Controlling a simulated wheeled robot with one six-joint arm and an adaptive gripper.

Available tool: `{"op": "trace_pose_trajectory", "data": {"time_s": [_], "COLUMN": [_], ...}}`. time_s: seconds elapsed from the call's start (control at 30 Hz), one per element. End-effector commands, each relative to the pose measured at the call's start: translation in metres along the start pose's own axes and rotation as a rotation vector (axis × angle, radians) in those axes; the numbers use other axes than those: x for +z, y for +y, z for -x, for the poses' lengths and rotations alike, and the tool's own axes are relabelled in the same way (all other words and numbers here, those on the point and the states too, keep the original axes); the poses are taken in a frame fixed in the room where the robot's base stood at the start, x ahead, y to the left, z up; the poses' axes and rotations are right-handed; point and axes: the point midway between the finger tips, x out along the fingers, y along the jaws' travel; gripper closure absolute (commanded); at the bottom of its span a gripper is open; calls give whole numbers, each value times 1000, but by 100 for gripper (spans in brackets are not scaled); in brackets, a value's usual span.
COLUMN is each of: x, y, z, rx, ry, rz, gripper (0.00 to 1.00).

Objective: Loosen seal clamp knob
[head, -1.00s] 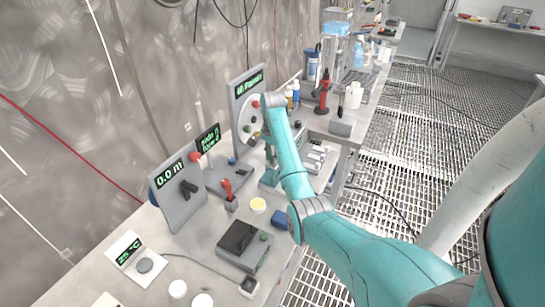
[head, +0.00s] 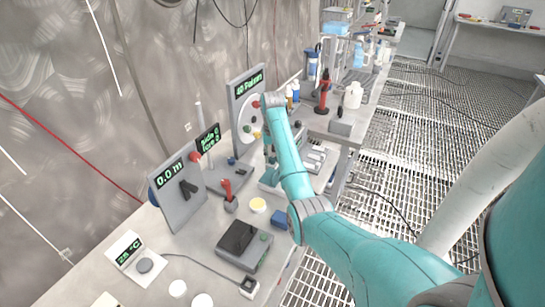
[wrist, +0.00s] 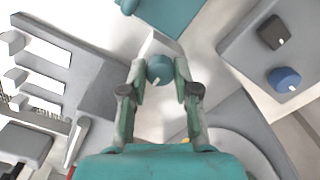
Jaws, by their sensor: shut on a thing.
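In the wrist view a round blue-grey knob (wrist: 159,69) with a small pale mark sits between my fingertips. My gripper (wrist: 159,77) is shut on it, one finger on each side. A teal block (wrist: 172,14) lies just beyond it. What the knob is mounted on is mostly hidden. In the head view my arm reaches down to the bench, beside the dial panel (head: 246,86), and hides most of the gripper and the knob.
A grey panel with a black knob (wrist: 271,32) and a blue knob (wrist: 284,79) is at the right in the wrist view. A slotted grey rack (wrist: 45,65) is at the left. The bench also holds a red-handled lever (head: 227,190), a display panel (head: 178,188) and several bottles.

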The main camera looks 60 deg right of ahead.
Motion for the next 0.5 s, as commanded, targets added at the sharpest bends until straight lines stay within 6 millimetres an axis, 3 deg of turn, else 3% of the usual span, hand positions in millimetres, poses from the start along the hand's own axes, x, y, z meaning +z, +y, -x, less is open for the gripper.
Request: {"op": "trace_pose_trajectory", "data": {"time_s": [0.5], "x": [0], "y": [0], "z": [-1], "rx": [0], "ry": [-1], "rz": [489], "gripper": [100]}}
